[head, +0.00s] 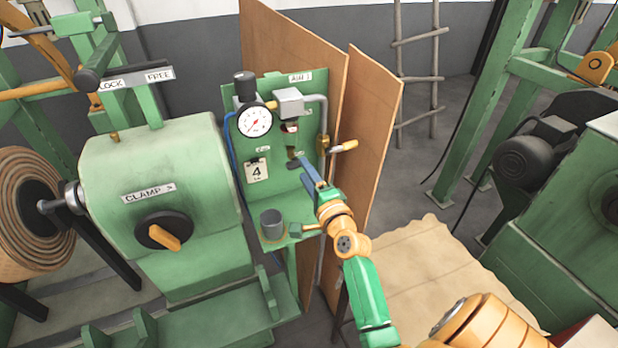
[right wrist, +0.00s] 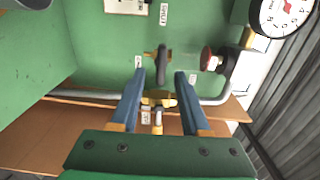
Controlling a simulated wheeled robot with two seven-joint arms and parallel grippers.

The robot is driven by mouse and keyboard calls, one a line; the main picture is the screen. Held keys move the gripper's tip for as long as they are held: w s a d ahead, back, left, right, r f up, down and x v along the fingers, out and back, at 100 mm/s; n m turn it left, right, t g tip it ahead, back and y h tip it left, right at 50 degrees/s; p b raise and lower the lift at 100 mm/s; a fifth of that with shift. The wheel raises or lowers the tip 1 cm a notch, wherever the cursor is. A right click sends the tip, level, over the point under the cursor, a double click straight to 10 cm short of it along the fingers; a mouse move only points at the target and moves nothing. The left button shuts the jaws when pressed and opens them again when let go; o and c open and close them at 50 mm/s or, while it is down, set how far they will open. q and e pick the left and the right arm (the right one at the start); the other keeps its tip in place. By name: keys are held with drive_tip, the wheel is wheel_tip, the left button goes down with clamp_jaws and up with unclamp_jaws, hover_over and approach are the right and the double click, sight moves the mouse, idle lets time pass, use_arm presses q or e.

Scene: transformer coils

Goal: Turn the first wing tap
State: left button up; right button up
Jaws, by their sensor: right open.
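A green panel (head: 282,92) carries a gauge and small valves. A dark wing tap with a brass body (right wrist: 161,64) is on the panel in the right wrist view. It lies just beyond and between the tips of my right gripper (right wrist: 160,75), whose two blue fingers stand apart with nothing gripped. I cannot tell whether either finger touches it. In the head view my right gripper (head: 301,164) reaches up to the panel from the lower right and partly hides the brass fittings there. My left gripper is not in view.
A gauge (head: 255,121), red knob (right wrist: 208,58) and grey pipe (head: 323,112) with a brass lever (head: 343,146) crowd the panel. A grey cup (head: 272,224) stands below. Brown boards (head: 372,110) rise behind; a green clamp machine (head: 160,185) stands left.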

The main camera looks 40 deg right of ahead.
drive_tip(key=v, duration=0.4)
drive_tip(key=shift+s+a+b, duration=0.1)
drive_tip(key=shift+s+b, duration=0.15)
drive_tip(key=shift+b, duration=0.05)
